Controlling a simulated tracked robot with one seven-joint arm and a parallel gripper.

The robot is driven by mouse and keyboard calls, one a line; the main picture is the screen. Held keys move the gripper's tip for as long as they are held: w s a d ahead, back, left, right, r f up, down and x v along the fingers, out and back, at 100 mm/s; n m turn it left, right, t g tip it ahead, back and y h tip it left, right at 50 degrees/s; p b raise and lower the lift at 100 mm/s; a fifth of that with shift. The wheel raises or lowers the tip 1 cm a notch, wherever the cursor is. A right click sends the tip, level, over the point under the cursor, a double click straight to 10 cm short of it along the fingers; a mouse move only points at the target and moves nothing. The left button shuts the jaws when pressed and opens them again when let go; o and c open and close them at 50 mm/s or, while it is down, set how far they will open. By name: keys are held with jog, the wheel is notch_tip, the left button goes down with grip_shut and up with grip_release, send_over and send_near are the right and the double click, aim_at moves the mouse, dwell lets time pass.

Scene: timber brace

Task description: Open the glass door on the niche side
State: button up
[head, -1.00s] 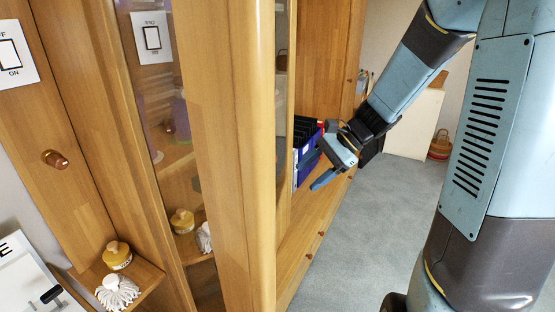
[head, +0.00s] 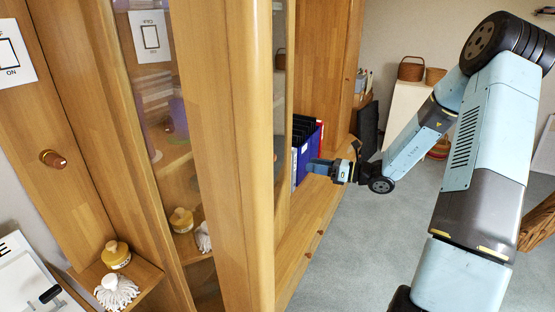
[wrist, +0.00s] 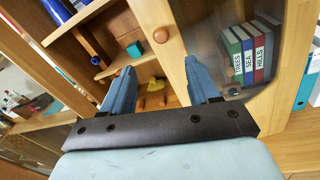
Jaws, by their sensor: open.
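In the wrist view a glass door (wrist: 216,32) has a wooden frame and a round wooden knob (wrist: 161,35). I see no contact with the knob. In the head view my gripper (head: 313,166) is beside the cabinet front, pointing left, its fingers overlapping. I cannot tell which door is on the niche side, or whether this one is ajar.
Blue and black binders (head: 307,147) stand in the cabinet behind my gripper. Open shelves (wrist: 100,62) with small objects show left of the knob. A tall wooden post (head: 243,150) hides part of the cabinet in the head view.

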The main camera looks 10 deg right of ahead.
jog(key=x, duration=1.3)
jog(key=shift+w+a, duration=0.25)
jog(key=shift+w, duration=0.05)
jog(key=shift+f, duration=0.1)
grip_shut()
